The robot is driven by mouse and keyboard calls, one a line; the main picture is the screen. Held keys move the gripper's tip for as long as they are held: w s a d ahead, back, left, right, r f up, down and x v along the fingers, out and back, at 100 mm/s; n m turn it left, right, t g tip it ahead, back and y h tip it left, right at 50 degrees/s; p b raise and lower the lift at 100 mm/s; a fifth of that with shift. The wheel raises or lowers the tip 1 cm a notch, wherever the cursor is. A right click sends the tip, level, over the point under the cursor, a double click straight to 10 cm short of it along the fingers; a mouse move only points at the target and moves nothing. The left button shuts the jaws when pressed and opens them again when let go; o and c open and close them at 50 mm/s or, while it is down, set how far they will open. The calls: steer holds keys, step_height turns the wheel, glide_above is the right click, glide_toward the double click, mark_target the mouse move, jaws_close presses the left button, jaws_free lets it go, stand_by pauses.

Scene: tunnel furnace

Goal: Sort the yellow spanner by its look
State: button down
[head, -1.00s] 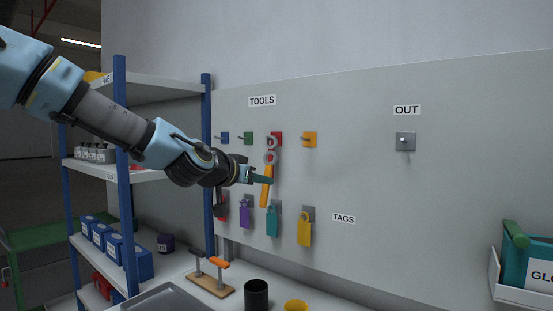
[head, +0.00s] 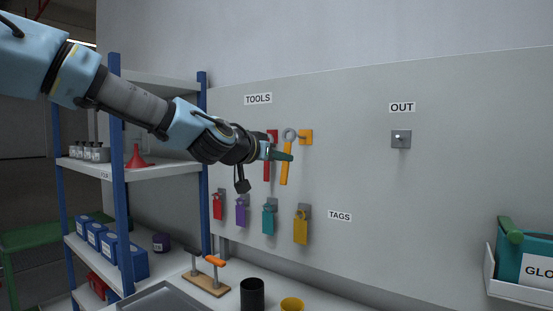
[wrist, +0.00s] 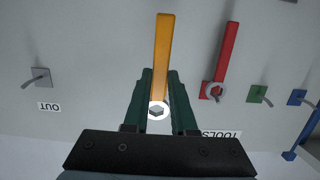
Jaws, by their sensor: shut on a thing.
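The yellow spanner (head: 285,168) hangs upright from my gripper (head: 284,155), ring end up and handle down. My gripper is shut on it below the ring. In the wrist view the spanner (wrist: 163,50) lies between my green fingers (wrist: 160,76). The ring is just left of the yellow hook plate (head: 306,137) in the head view; a small grey shape shows inside the ring in the wrist view. I cannot tell if the peg passes through it. A red spanner (head: 267,172) hangs on the red hook, partly behind my gripper; it also shows in the wrist view (wrist: 226,55).
The OUT hook (head: 401,139) is empty at the right of the board. Several coloured tags, such as the yellow tag (head: 300,228), hang below the tools. A shelf (head: 160,171) stands left. A clamp stand (head: 207,283) and black cup (head: 252,294) are below.

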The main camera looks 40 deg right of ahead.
steer(key=x, duration=0.6)
stand_by(0.7)
steer(key=shift+d+r, duration=0.1)
steer(key=shift+d, duration=0.05)
stand_by(0.5)
steer(key=c, duration=0.7)
jaws_free()
steer(key=shift+o, duration=0.2)
